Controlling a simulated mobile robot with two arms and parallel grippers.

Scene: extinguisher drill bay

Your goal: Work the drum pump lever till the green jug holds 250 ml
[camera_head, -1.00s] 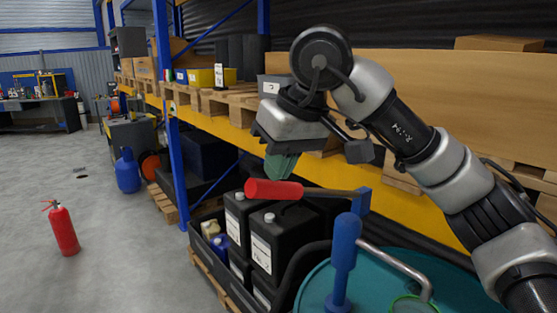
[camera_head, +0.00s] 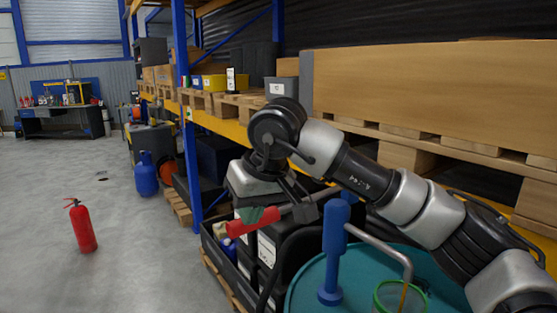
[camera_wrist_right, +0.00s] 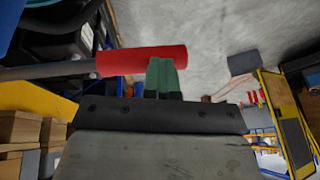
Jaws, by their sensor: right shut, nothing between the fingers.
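The drum pump has a blue body (camera_head: 335,250) on top of a teal drum (camera_head: 440,268). Its lever ends in a red handle (camera_head: 238,229), left of the pump, also seen in the wrist view (camera_wrist_right: 125,62). My right gripper (camera_head: 254,214) is shut and empty, its green fingertips (camera_wrist_right: 161,72) against or just over the red handle, not around it. A bent grey spout (camera_head: 385,245) points down over the green jug (camera_head: 382,293) at the bottom edge. A thin amber stream runs from the spout into it. The jug's level cannot be read. My left gripper is not in view.
Dark canisters (camera_head: 268,250) stand in a tray left of the drum, below the lever. Pallet shelving (camera_head: 228,128) runs behind my arm. A red extinguisher (camera_head: 82,228) and a blue cylinder (camera_head: 146,176) stand on open floor at left.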

